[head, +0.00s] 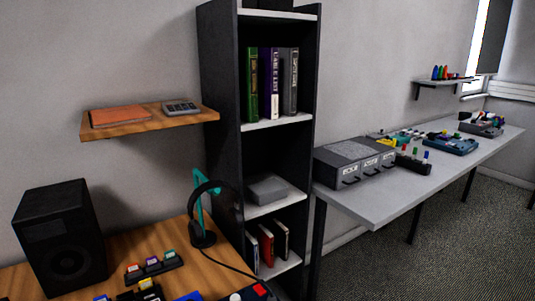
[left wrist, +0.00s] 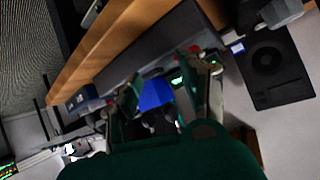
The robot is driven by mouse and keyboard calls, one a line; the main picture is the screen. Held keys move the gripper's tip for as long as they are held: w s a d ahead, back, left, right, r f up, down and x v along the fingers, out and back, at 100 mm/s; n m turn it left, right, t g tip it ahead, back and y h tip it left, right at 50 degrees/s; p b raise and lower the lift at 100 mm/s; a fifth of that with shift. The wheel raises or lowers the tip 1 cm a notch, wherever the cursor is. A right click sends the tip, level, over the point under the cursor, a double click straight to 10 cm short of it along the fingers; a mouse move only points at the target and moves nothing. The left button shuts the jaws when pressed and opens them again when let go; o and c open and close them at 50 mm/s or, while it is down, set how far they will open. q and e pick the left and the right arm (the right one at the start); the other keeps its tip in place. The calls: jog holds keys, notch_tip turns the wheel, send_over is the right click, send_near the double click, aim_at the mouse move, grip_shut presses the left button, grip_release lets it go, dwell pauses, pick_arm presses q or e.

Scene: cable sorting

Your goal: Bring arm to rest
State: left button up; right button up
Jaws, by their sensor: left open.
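My left gripper (left wrist: 165,72) is in the left wrist view, with its two fingers spread apart and the dark green housing below them. A blue block-like thing (left wrist: 155,95) shows between the fingers. I cannot tell how far it is from them. Neither gripper shows in the head view, and my right gripper is not in any view.
In the head view, a wooden desk (head: 125,262) holds a black speaker (head: 62,240), headphones (head: 203,215) on a teal stand and small racks with coloured pieces. A dark bookshelf (head: 222,100) stands behind. A grey table (head: 390,205) with boxes (head: 352,162) is at right.

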pick_arm(q)
jog(key=s+d+f+m+g+h, duration=0.1)
jog(key=s+f+g+h, duration=0.1)
jog(key=s+f+g, duration=0.3)
jog(key=s+d+f+m+g+h, duration=0.1)
jog(key=s+m+g, duration=0.15)
jog(key=s, duration=0.35)
notch_tip(320, 180, down, 25)
jog(key=s+g+p, duration=0.1)
jog(key=s, duration=0.1)
jog(key=s+a+f+g, duration=0.1)
jog(key=s+a+f, duration=0.2)
jog(key=s+f, duration=1.2)
jog(key=shift+s+a+p, duration=0.15)
jog(key=shift+s+p, duration=0.3)
jog(key=shift+s, duration=0.3)
jog(key=shift+g, duration=0.25)
